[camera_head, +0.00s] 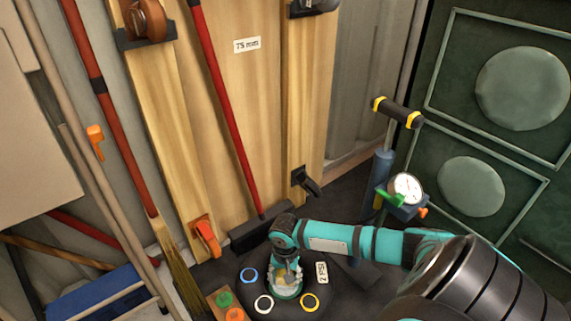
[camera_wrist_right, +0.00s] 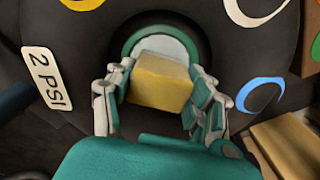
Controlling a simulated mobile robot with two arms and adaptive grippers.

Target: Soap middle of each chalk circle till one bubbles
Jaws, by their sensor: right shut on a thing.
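My right gripper (camera_head: 285,277) reaches down over a black rounded surface (camera_head: 293,257). In the right wrist view it is shut on a yellow sponge (camera_wrist_right: 160,84), one finger on each side. The sponge is over a teal chalk circle (camera_wrist_right: 165,28), covering its near part; a pale whitish patch shows inside it. Whether the sponge touches the surface I cannot tell. Around it are a blue circle (camera_head: 241,275), a white circle (camera_head: 256,304) and a yellow-orange circle (camera_head: 318,302), with plain dark middles. My left gripper is not in view.
A "2 PSI" label (camera_head: 322,272) is on the black surface. A wooden box (camera_head: 214,300) with green and orange pieces stands at its left. A pump with a gauge (camera_head: 406,187) stands to the right. Brooms and a red-handled pole (camera_head: 222,100) lean behind.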

